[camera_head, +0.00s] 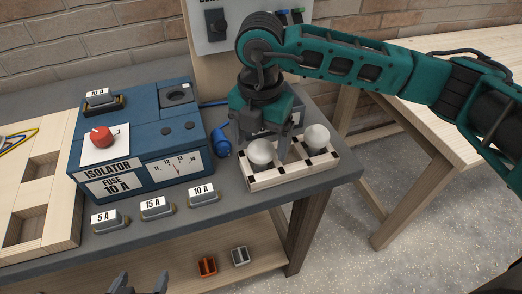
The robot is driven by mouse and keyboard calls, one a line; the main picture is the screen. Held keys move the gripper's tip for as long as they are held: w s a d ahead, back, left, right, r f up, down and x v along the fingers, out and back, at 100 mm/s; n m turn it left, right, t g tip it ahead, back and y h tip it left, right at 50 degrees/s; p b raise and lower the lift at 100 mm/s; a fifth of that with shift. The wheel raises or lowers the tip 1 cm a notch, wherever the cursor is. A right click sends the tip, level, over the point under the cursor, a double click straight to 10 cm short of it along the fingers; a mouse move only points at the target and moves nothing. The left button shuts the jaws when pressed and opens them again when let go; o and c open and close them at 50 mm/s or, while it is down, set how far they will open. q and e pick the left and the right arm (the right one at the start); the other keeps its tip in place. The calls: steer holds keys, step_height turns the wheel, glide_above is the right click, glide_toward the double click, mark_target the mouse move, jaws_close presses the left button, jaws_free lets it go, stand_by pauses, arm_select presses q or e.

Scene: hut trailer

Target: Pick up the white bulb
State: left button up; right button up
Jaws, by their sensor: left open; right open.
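Two pale bulbs sit in a light wooden holder (292,176) at the right end of the grey bench. The left bulb (261,153) looks white, and the right bulb (317,138) looks slightly greyer. My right gripper (268,138) points down over the holder, open, close to the left bulb. One finger shows between the two bulbs; I cannot tell whether it touches either. My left gripper (140,286) is open and empty at the bottom edge, with only its finger ends showing.
A blue isolator box (140,140) with a red knob (101,137) stands left of the holder. Fuses labelled 5 A (108,221), 15 A (157,208) and 10 A (203,195) lie along the front.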

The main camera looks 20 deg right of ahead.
steer(key=shift+f, duration=1.55)
steer(key=shift+c, duration=0.3)
steer(key=c, duration=0.8)
steer(key=shift+r, duration=0.2)
